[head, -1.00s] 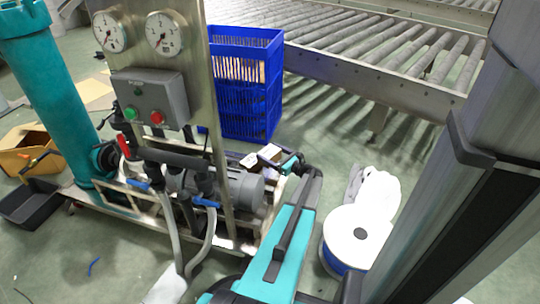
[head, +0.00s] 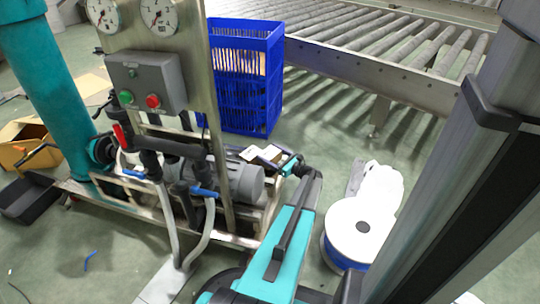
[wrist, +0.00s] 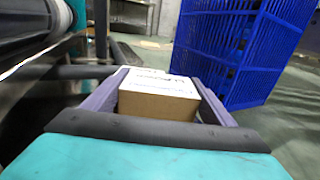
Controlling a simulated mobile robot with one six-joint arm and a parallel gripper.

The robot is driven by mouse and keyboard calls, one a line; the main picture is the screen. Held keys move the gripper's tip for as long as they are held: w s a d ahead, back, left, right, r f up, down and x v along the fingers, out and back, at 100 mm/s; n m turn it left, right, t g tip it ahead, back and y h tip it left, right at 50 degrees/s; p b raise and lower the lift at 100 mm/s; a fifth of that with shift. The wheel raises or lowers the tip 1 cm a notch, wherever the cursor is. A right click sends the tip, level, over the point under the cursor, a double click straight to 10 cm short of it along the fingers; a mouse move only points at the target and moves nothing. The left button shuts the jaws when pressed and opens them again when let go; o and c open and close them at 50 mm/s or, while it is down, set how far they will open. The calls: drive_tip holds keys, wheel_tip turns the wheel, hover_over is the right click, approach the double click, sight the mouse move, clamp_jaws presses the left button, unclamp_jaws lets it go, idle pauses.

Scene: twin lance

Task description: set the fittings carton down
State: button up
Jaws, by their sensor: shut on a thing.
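The fittings carton, a small brown box with a white label on top, sits between the two fingers of my gripper (wrist: 160,80) in the wrist view, where its near side (wrist: 158,105) shows. My gripper is shut on it. In the head view the carton (head: 270,153) is small and partly hidden behind my gripper (head: 287,162), just right of the pump motor and in front of the blue crates. What lies directly under the carton is hidden, so I cannot tell whether it touches anything.
Stacked blue crates (head: 268,96) stand just beyond; they also show in the wrist view (wrist: 225,50). The pump skid with a grey motor (head: 235,183) is on the left. A white-and-blue spool (head: 355,232) stands on the right. A roller conveyor (head: 390,45) is behind.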

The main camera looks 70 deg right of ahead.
sight(276, 160)
drive_tip(key=shift+f+b, duration=0.3)
drive_tip(key=shift+f, duration=0.25)
drive_tip(key=shift+f, duration=0.55)
idle(0.5)
drive_tip(key=o, duration=1.5)
drive_tip(key=shift+c, duration=0.2)
drive_tip(key=shift+p+v, duration=0.5)
drive_tip(key=shift+v, duration=0.35)
drive_tip(key=shift+p+v, duration=1.2)
drive_tip(key=shift+v, duration=1.7)
